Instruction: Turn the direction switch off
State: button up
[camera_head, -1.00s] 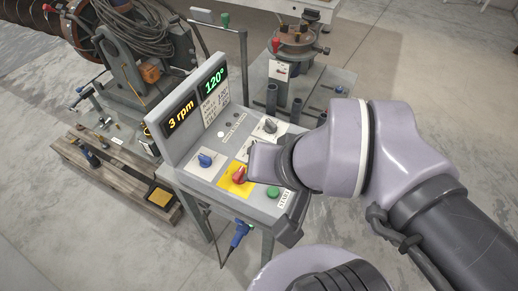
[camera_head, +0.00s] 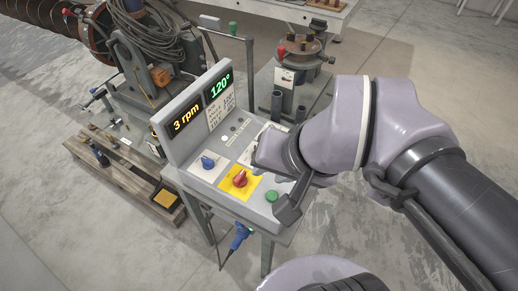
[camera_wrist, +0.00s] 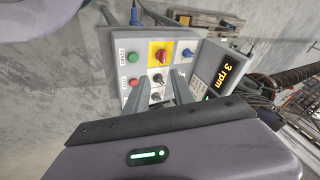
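The grey control box (camera_head: 192,184) stands on a metal stand in the head view, with its sloped panel below two displays. In the wrist view, two dark knobs on white plates, the upper (camera_wrist: 158,78) and the lower (camera_wrist: 156,97), lie in line with the gap between my fingers. I cannot read their labels or tell which one is the direction switch. My gripper (camera_wrist: 158,80) is open and empty, its fingers either side of these knobs; contact cannot be judged. In the head view my wrist hides the dark knobs and the gripper's fingertips.
The panel also has a blue knob (camera_head: 208,162), a red knob (camera_head: 240,179) on yellow, a green button (camera_head: 271,196), and a red button (camera_wrist: 133,83). The displays read 3 rpm (camera_head: 186,118) and 120° (camera_head: 219,86). A wooden pallet (camera_head: 118,182) lies left.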

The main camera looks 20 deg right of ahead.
jog(key=o, duration=0.7)
jog(key=w+d+r+m+g+p, duration=0.2)
jog(key=w+r+m+p, duration=0.1)
jog(key=w, duration=0.6)
jog(key=shift+w+d+m, duration=0.4)
jog(key=shift+m, duration=0.5)
jog(key=w+d+f+m+g+y+p, duration=0.1)
jog(key=w+d+f+m+g+p, duration=0.1)
jog(key=w+d+f+m, duration=0.3)
jog(key=w+d+f+m+g+y+p, duration=0.1)
jog(key=w+d+f+m+p, duration=0.15)
jog(key=w, duration=0.55)
jog(key=shift+y, duration=0.3)
jog(key=b+x, duration=0.2)
jog(key=x, duration=0.3)
jog(key=b+x, duration=0.2)
jog(key=x, duration=0.4)
jog(key=d+b+x, duration=0.1)
jog(key=b+x, duration=0.1)
jog(key=x, duration=0.4)
jog(key=shift+s+f, duration=0.4)
jog(key=shift+a+f, duration=0.3)
jog(key=shift+f, duration=0.1)
